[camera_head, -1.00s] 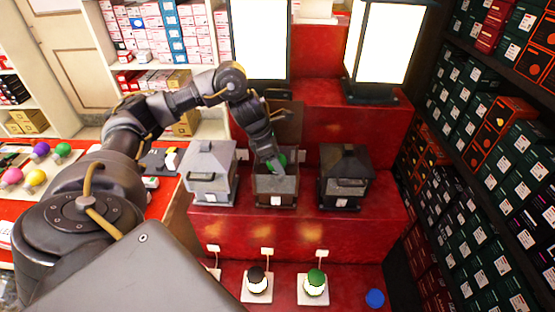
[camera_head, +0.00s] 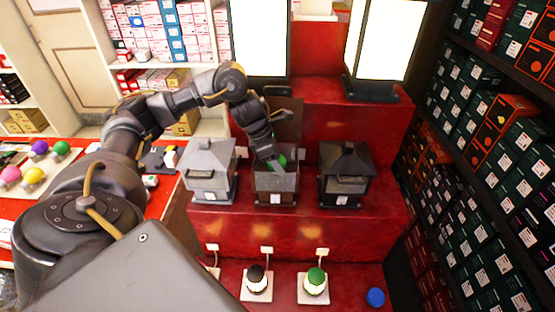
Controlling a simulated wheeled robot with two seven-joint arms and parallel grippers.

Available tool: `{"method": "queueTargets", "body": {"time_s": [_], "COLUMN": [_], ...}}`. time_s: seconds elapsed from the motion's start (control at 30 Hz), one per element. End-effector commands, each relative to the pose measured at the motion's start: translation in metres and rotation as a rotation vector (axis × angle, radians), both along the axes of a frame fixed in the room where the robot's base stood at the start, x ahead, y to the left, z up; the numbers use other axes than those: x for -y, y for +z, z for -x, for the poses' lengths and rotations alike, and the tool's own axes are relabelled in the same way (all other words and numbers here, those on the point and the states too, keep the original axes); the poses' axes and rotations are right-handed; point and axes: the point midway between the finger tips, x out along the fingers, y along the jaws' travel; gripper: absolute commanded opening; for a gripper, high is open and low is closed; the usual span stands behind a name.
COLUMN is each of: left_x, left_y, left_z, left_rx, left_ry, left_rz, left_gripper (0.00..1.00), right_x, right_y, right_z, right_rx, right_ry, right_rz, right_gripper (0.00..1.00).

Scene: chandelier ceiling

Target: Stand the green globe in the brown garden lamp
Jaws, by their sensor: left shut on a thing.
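The brown garden lamp (camera_head: 276,184) stands in the middle of the red step, its lid (camera_head: 288,118) raised at the back. My left gripper (camera_head: 275,163) reaches down from above into its open top. It is shut on the green globe (camera_head: 281,160), of which only a small green part shows beside the fingers. The globe's lower part and the lamp's inside are hidden, so I cannot tell whether the globe touches the lamp's floor. My right gripper is not in view.
A pale grey lamp (camera_head: 210,172) stands close on the left and a black lamp (camera_head: 345,175) on the right, both lidded. Large lit lanterns (camera_head: 380,45) stand behind. Boxed shelves line the right.

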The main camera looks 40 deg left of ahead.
Motion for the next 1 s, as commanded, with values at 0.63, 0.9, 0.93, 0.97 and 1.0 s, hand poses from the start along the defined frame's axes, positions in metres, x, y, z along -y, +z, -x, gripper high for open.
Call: {"method": "queueTargets", "body": {"time_s": [0.63,0.9,0.93,0.97,1.0], "left_x": [0.0,-0.002,-0.002,-0.004,-0.005], "left_y": [-0.005,-0.001,0.002,0.006,0.012], "left_z": [0.0,0.001,0.001,0.002,0.004], "left_rx": [0.0,0.002,0.002,0.003,0.004], "left_ry": [0.0,0.0,0.0,0.0,0.0], "left_rz": [0.0,-0.001,-0.001,-0.002,-0.003], "left_gripper": [0.79,0.79,0.79,0.79,0.79], "right_x": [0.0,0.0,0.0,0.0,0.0], "right_y": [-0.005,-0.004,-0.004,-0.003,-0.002], "right_z": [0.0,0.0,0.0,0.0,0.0], "right_rx": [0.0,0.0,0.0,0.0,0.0], "right_ry": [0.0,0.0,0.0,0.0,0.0], "right_rz": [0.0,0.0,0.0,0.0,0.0], "right_gripper": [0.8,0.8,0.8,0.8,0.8]}}
